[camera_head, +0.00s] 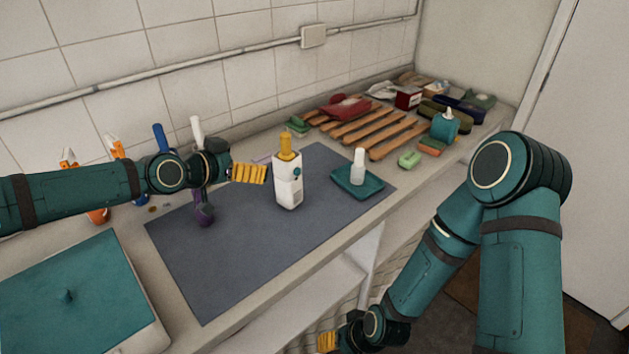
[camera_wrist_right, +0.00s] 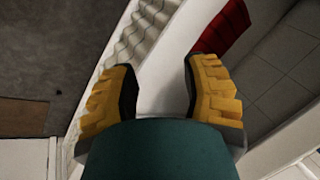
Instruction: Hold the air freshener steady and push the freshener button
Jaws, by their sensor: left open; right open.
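The air freshener (camera_head: 288,188) looks like a white upright bottle with a yellow top (camera_head: 287,146) and a small teal round spot on its side, which may be the button. It stands on the dark grey mat in the head view. My left gripper (camera_head: 262,174) is open just left of the bottle, its yellow fingers pointing at it with a small gap; I cannot tell whether they touch. My right gripper (camera_head: 327,342) is low in front of the counter, partly cut off by the frame edge. In the right wrist view it is open and empty (camera_wrist_right: 160,85).
A teal tray (camera_head: 345,190) with a small white bottle (camera_head: 358,167) stands right of the freshener. A purple item (camera_head: 204,212) and spray bottles (camera_head: 118,147) are near my left arm. A wooden rack (camera_head: 375,128) is behind. The mat's front (camera_head: 225,275) is clear.

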